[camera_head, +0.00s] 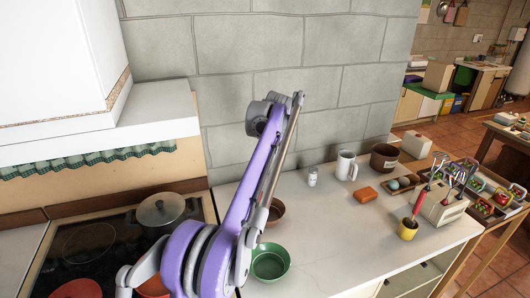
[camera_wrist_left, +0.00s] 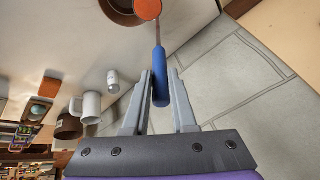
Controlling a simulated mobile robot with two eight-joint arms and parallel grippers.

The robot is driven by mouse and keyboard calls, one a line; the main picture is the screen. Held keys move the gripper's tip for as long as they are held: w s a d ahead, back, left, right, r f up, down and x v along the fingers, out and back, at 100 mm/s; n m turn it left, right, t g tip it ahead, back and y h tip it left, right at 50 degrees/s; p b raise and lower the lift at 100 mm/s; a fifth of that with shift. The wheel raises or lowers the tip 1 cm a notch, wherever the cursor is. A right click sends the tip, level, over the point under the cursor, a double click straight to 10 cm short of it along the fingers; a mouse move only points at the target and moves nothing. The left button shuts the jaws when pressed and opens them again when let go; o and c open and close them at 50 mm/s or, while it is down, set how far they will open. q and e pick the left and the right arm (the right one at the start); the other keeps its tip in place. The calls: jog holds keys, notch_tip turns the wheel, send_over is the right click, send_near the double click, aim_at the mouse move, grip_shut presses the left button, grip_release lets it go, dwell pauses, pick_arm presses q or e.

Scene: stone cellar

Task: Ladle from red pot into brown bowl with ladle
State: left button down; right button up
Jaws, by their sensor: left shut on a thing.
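My left gripper (camera_wrist_left: 160,84) is shut on the blue handle of the ladle (camera_wrist_left: 160,62) in the left wrist view. The ladle's orange-red head overlaps the edge of the brown bowl (camera_wrist_left: 122,12) at the top of that view; its contents and height above the bowl cannot be told. In the head view the brown bowl (camera_head: 276,212) stands on the counter, partly hidden by my purple left arm; gripper and ladle are hidden there. Two red vessels, one at the hob's front (camera_head: 76,289) and one beside my arm (camera_head: 152,287), are cut off below; which is the red pot is unclear.
A green bowl (camera_head: 271,262) stands in front of the brown bowl. A lidded pan (camera_head: 160,209) sits on the hob. A white mug (camera_head: 346,166), a shaker (camera_head: 313,177), a brown pot (camera_head: 384,158) and a utensil holder (camera_head: 440,206) stand rightward.

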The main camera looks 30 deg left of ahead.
pick_arm(q)
jog(key=w+d+f+m+t+y+b, duration=0.1)
jog(key=d+f+m+y+b, duration=0.2)
jog(key=d+f+y+b, duration=0.6)
jog(key=d+f+y, duration=0.4)
jog(key=d+f, duration=0.1)
jog(key=d, duration=0.5)
jog(key=shift+d+f+m+y+b, duration=0.2)
jog(key=shift+m+y+b, duration=0.1)
jog(key=shift+b, duration=0.1)
pick_arm(e)
jog(key=s+f, duration=0.2)
jog(key=f, duration=0.4)
jog(key=s+f+g, duration=0.1)
jog(key=s+f, duration=0.2)
jog(key=f, duration=0.4)
jog(key=shift+s+f, duration=0.15)
jog(key=shift+s, duration=0.1)
dwell(1.4)
